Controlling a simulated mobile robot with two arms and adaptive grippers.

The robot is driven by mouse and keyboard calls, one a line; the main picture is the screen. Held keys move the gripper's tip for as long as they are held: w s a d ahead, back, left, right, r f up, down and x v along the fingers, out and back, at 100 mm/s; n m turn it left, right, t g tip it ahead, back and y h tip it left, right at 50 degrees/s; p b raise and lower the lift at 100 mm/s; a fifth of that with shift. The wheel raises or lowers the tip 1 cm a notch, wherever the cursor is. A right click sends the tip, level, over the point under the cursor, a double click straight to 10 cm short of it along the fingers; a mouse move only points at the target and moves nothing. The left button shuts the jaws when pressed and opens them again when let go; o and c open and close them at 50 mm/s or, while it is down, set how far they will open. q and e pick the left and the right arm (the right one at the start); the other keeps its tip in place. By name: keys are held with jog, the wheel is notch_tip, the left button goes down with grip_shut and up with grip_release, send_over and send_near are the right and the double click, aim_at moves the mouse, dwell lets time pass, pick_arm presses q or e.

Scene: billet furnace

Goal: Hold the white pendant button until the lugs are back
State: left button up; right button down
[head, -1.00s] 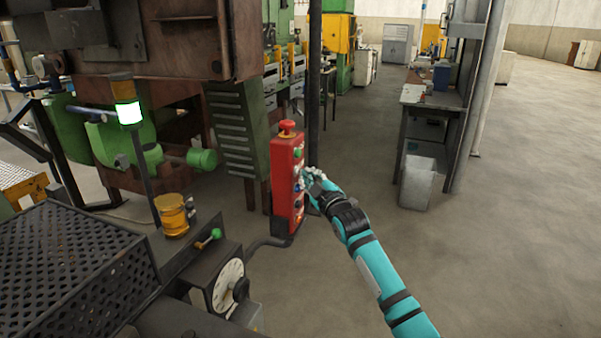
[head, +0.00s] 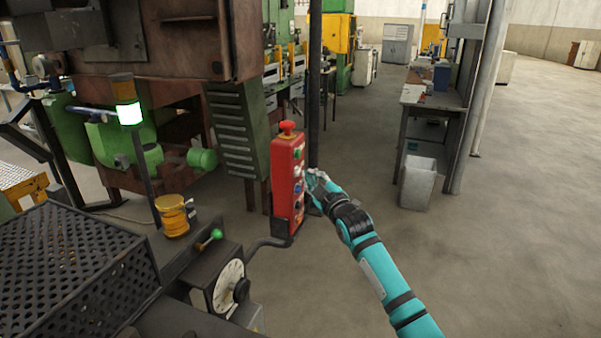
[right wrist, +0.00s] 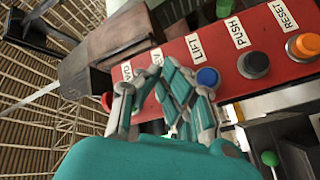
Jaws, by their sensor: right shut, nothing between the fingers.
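The red pendant box (head: 287,185) stands upright on its bracket, with a red mushroom knob on top and a column of coloured buttons on its right face. The white button (head: 298,171) shows there above a blue button (head: 298,187). My right gripper (head: 314,182) is shut and empty, just right of the button face. In the right wrist view, my right fingers (right wrist: 165,95) lie in front of the red panel (right wrist: 235,80) and hide part of the buttons; the white one is not visible there. I cannot tell whether they touch it. I cannot make out the lugs. My left gripper is not in view.
A signal lamp (head: 130,113) glows green-white on the left. A black perforated guard (head: 65,270) and a dial box (head: 228,288) with a green-knobbed lever fill the front left. A dark post stands behind the pendant. The floor (head: 500,240) on the right is open.

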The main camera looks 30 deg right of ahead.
jog(key=shift+s+d, duration=0.35)
jog(key=shift+s, duration=0.1)
jog(key=s+d, duration=0.1)
jog(key=s, duration=0.1)
jog(key=s+d+p, duration=0.1)
jog(key=d, duration=0.1)
jog(key=shift+s+d+p, duration=0.15)
jog(key=shift+s+p, duration=0.15)
jog(key=shift+s, duration=0.05)
dwell(0.4)
